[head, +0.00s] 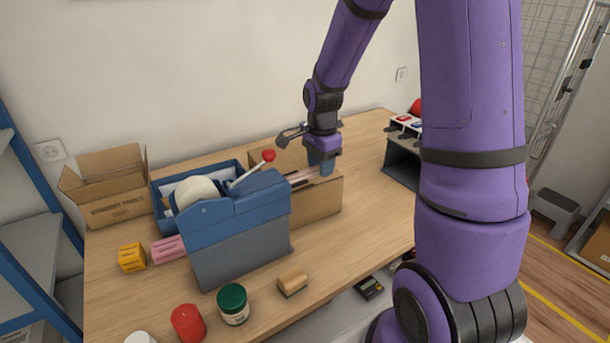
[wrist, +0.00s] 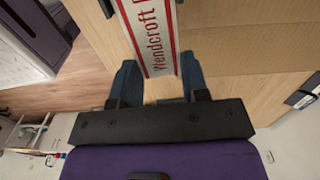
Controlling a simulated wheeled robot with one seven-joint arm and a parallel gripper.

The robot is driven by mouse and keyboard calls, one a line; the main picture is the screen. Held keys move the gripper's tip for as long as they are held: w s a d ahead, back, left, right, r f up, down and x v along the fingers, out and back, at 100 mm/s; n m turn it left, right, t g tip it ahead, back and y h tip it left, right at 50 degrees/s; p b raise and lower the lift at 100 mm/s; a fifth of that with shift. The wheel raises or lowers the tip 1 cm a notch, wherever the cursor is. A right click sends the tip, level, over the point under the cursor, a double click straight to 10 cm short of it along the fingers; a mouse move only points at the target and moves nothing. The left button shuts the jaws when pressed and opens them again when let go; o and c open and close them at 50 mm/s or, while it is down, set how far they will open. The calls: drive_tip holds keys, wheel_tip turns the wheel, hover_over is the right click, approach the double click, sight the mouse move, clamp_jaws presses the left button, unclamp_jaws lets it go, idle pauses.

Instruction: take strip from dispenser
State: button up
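The dispenser (head: 240,222) is a blue and grey box on the table in the head view, with a red-knobbed lever and a pale roll at its top. A printed strip (head: 303,176) sticks out from its right side towards my gripper (head: 322,166). In the wrist view the white, red-edged strip (wrist: 150,30) comes down from the top, and its end lies at the gap between the blue fingertips of my gripper (wrist: 163,80). The fingers stand apart, with wood showing between them. Whether they touch the strip's edges is hard to tell.
A cardboard box (head: 318,202) stands under the gripper, right of the dispenser. An open carton (head: 112,205) and a blue tray (head: 160,212) are at the back left. A red jar (head: 188,323), a green-lidded jar (head: 233,305) and a tan block (head: 292,283) are near the front edge.

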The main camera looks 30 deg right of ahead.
drive_tip(key=shift+r, duration=0.2)
drive_tip(key=shift+c, duration=0.2)
drive_tip(key=shift+d+r, duration=0.3)
drive_tip(key=shift+r, duration=0.4)
drive_tip(key=shift+d+r, duration=0.3)
drive_tip(key=shift+r, duration=0.35)
wheel_tip(320, 180, up, 9)
drive_tip(key=a, duration=0.1)
drive_tip(key=shift+a, duration=0.1)
idle(0.5)
